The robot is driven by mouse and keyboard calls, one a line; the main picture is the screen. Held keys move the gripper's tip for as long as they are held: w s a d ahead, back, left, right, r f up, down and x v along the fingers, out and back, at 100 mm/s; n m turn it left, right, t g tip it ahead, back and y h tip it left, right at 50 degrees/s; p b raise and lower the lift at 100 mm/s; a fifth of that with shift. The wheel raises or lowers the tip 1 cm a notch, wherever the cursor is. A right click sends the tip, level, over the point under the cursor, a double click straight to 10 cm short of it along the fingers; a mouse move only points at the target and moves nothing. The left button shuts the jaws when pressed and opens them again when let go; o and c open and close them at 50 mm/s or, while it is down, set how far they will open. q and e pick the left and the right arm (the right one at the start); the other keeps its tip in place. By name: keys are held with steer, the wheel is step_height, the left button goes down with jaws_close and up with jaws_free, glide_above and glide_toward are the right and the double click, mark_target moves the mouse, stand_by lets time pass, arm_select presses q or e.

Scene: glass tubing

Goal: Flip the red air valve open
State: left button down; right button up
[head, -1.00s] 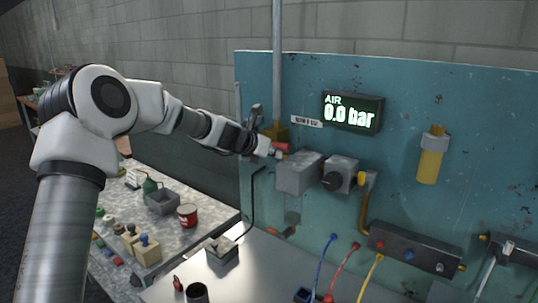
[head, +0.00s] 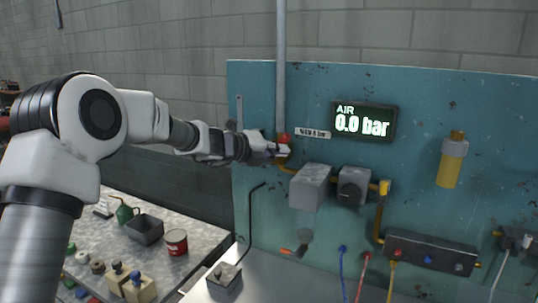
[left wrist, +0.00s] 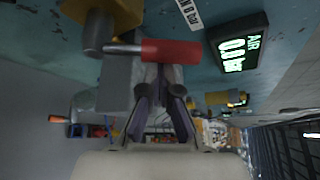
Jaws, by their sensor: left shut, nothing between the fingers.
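The red air valve handle (head: 285,138) sits on a brass valve body at the grey vertical pipe, on the teal panel. In the left wrist view the red handle (left wrist: 172,51) lies crosswise on a metal stem from the brass body (left wrist: 110,16). My left gripper (head: 284,151) is shut and empty, just below the handle in the head view. In the left wrist view its fingertips (left wrist: 161,70) are right at the handle's edge; I cannot tell if they touch. The air display (head: 362,122) reads 0.0 bar. My right gripper is not in view.
A grey box (head: 310,187) and a regulator with a black knob (head: 352,187) are just right of and below the valve. A yellow cylinder (head: 450,163) hangs at right. A bench at lower left holds a red can (head: 176,242) and a grey bin (head: 145,229).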

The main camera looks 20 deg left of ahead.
arm_select(q)
steer(key=a+n+h, duration=0.1)
steer(key=a+r+n+t+h, duration=0.1)
steer(key=n, duration=0.1)
steer(key=a+n+t+p, duration=0.1)
steer(key=n, duration=0.1)
steer(key=shift+w+a+r+h, duration=0.1)
steer(key=shift+w+r+h, duration=0.1)
steer(key=shift+r+h, duration=0.15)
steer(key=shift+n, duration=0.3)
stand_by(0.4)
